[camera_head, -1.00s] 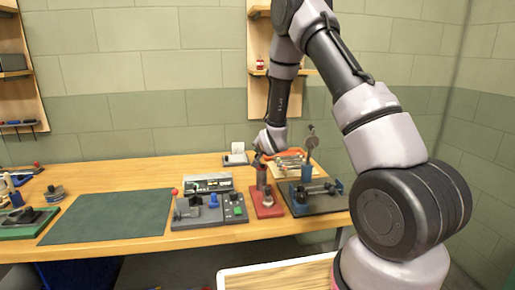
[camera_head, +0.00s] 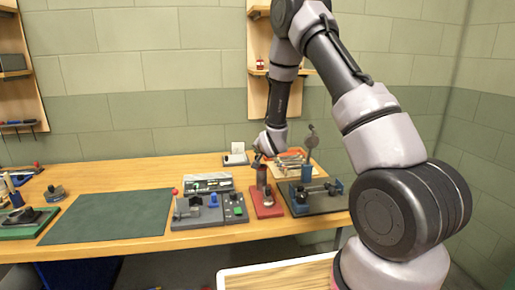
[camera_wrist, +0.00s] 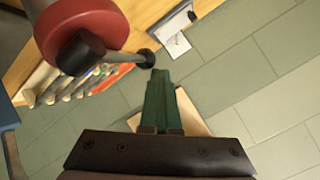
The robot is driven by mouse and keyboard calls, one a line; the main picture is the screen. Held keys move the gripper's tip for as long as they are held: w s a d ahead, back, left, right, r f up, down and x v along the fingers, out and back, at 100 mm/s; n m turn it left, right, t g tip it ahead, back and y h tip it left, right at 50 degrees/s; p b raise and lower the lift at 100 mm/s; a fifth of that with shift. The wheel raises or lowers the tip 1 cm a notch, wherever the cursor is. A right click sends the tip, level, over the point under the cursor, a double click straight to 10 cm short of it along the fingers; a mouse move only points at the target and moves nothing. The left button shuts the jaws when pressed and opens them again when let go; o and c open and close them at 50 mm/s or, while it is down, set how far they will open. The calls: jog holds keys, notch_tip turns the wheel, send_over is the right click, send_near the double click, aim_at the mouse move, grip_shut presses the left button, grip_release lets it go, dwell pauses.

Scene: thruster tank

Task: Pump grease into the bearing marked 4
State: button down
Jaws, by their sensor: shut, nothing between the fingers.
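The pump on a red base (camera_head: 267,205) stands upright near the bench's front edge, right of the grey control unit. In the wrist view its red cylinder head (camera_wrist: 82,22) is large at the upper left, with a lever ending in a black knob (camera_wrist: 146,58). My gripper (camera_wrist: 161,72) has its green fingers shut and empty. The fingertips are just beside the knob; I cannot tell if they touch it. In the head view my gripper (camera_head: 257,160) is at the pump's top. A dark board (camera_head: 325,204) with blue blocks stands to the right. Bearing number 4 is not readable.
The grey control unit (camera_head: 205,221) has a red-knobbed lever. A green mat (camera_head: 105,215) leaves free room at left. A small box with a white card (camera_head: 237,150) is at the back.

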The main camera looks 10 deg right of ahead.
jog(key=shift+s+r, duration=0.25)
jog(key=shift+r, duration=0.65)
jog(key=shift+s+r, duration=0.25)
jog(key=shift+r, duration=0.6)
jog(key=shift+s+r, duration=0.25)
jog(key=shift+r, duration=0.65)
jog(key=r, duration=0.2)
jog(key=s+r, duration=0.1)
jog(key=r, duration=0.2)
jog(key=shift+s, duration=0.15)
